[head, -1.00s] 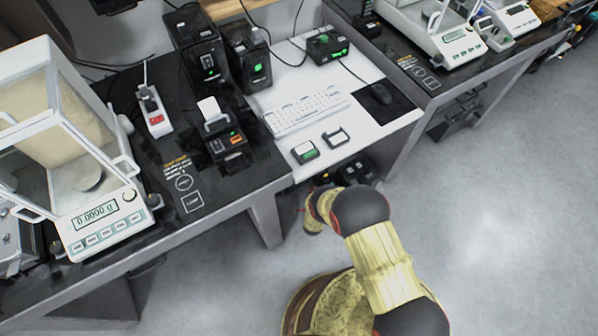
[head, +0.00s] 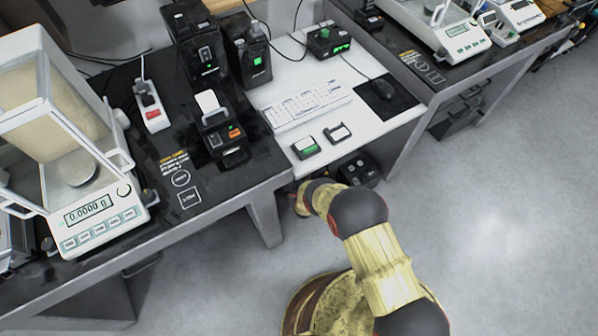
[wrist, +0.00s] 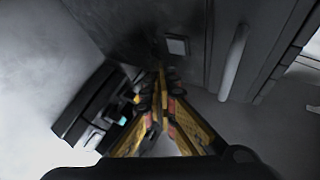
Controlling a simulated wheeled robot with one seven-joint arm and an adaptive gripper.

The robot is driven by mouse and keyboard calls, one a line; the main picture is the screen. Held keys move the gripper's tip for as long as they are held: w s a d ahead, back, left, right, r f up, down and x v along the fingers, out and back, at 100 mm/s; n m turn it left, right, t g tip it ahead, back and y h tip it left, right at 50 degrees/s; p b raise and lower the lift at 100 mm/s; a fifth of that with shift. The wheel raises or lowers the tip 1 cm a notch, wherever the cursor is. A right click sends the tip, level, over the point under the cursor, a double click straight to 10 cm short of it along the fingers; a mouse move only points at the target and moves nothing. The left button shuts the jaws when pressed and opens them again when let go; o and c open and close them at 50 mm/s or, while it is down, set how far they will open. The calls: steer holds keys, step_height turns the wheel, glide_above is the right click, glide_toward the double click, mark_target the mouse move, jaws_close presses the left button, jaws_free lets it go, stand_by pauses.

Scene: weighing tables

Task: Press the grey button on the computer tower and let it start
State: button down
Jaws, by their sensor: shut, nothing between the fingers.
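In the wrist view a dark upright panel, which looks like the computer tower (wrist: 125,28), fills the upper middle. A small light grey square, which looks like the grey button (wrist: 177,45), sits on it. My gripper (wrist: 160,72) is shut and empty, with its fingertips just below and left of the grey square in the picture. I cannot tell whether the fingertips touch the panel. In the head view my arm reaches to the table's front edge, and the gripper is hidden there.
A black device (wrist: 92,118) with a small cyan light lies left of my fingers in the wrist view. A pale bar (wrist: 233,62) stands to the right. In the head view, a white table (head: 395,133) overhangs a black device (head: 359,168). The floor (head: 500,230) to the right is clear.

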steer(key=shift+w+a, duration=0.4)
steer(key=shift+w, duration=0.1)
steer(key=shift+w+a+b, duration=0.1)
steer(key=shift+w+b, duration=0.05)
steer(key=shift+b, duration=0.3)
stand_by(0.8)
steer(key=shift+w+a, duration=0.15)
steer(key=shift+w, duration=0.05)
steer(key=shift+w+a, duration=0.2)
steer(key=shift+w, duration=0.15)
stand_by(1.0)
steer(key=shift+s, duration=0.1)
steer(key=shift+s+d, duration=0.45)
steer(key=shift+s, duration=0.1)
steer(key=shift+s, duration=0.1)
steer(key=s+d+p, duration=0.1)
steer(key=s, duration=0.1)
steer(key=s+d+p, duration=0.1)
steer(key=s, duration=0.1)
steer(key=shift+d, duration=0.4)
